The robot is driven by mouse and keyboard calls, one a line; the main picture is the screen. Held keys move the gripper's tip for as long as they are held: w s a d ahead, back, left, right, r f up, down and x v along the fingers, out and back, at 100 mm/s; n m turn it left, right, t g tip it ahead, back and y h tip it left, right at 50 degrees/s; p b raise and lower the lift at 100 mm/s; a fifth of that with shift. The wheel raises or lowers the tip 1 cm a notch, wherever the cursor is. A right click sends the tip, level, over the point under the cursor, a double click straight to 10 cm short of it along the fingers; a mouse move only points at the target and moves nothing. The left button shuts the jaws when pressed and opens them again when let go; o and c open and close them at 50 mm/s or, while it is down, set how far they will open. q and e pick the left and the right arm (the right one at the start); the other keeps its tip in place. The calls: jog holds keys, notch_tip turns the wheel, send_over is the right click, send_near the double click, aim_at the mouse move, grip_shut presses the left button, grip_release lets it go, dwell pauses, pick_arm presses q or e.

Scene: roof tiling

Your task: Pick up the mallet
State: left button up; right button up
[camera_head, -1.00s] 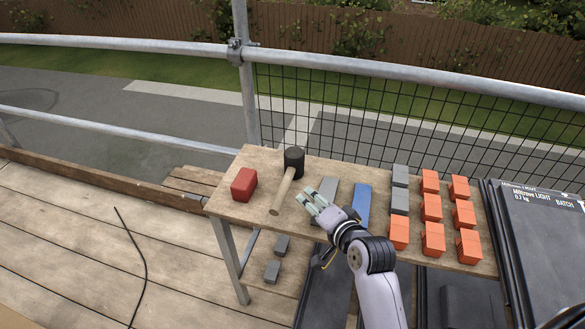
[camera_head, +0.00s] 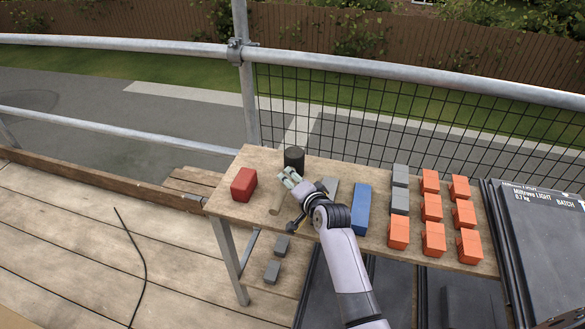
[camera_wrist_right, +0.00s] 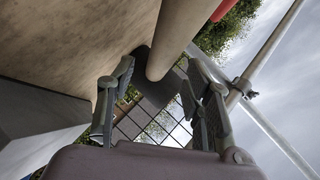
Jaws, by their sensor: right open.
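The mallet lies on the wooden table. Its black head (camera_head: 294,157) is at the table's back edge, and the end of its wooden handle (camera_head: 275,209) shows at the front. My right gripper (camera_head: 289,178) is over the handle just in front of the head and hides the middle of the handle. In the right wrist view, the gripper (camera_wrist_right: 160,92) is open, with the pale handle (camera_wrist_right: 178,35) and dark head (camera_wrist_right: 158,80) between and beyond its fingers. I cannot tell whether the fingers touch the handle. My left gripper is not in view.
On the table (camera_head: 226,209), a red block (camera_head: 244,185) stands left of the mallet. A grey slab (camera_head: 329,187) and a blue block (camera_head: 361,208) are to its right. Beyond them are grey blocks (camera_head: 400,188) and several orange blocks (camera_head: 432,208). A mesh guard (camera_head: 400,120) stands behind.

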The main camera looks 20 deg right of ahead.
aim_at(289, 178)
jog(key=x, duration=0.3)
jog(key=shift+w+f, duration=0.1)
jog(key=shift+c, duration=0.5)
grip_shut()
jog(key=shift+d, duration=0.1)
dwell(0.4)
